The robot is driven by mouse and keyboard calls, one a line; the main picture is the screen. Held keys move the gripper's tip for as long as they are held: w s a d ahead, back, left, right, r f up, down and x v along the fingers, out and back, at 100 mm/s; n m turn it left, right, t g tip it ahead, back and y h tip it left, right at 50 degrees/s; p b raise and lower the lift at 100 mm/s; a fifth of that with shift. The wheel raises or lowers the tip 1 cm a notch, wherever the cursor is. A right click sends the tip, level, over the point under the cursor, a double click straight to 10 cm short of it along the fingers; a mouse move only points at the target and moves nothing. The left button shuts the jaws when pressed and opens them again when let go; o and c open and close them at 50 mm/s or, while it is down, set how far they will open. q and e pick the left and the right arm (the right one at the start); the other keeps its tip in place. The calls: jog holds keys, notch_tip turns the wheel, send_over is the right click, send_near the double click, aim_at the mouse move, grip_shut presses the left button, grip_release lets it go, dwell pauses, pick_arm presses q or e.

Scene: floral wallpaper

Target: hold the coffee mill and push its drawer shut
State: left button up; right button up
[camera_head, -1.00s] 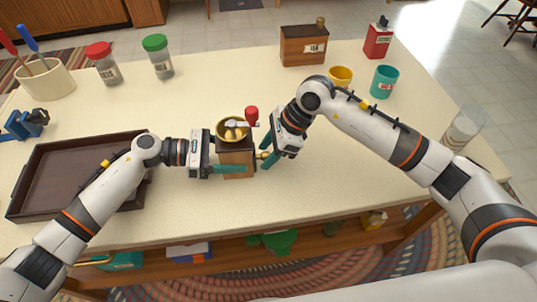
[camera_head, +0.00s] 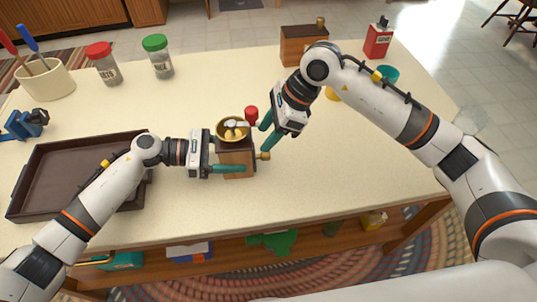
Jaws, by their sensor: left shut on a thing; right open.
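The coffee mill (camera_head: 235,155) stands upright on the cream table, with a brown wooden body, a brass bowl on top and a crank with a red knob (camera_head: 251,113). My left gripper (camera_head: 228,168) is shut on the mill's body from the left. The drawer's brass knob (camera_head: 264,155) sticks out on the mill's right side; how far the drawer is open is hard to tell. My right gripper (camera_head: 267,132) is open, with its teal fingers close to the crank and the drawer knob. I cannot tell whether they touch the mill.
A dark brown tray (camera_head: 30,208) lies left, under my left arm. Jars with red (camera_head: 98,49) and green (camera_head: 154,42) lids, a tea box (camera_head: 302,40), a red tin (camera_head: 378,40) and cups stand farther back. The table front right is clear.

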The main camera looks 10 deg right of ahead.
pick_arm(q)
jog(key=o, duration=1)
jog(key=shift+o, duration=0.2)
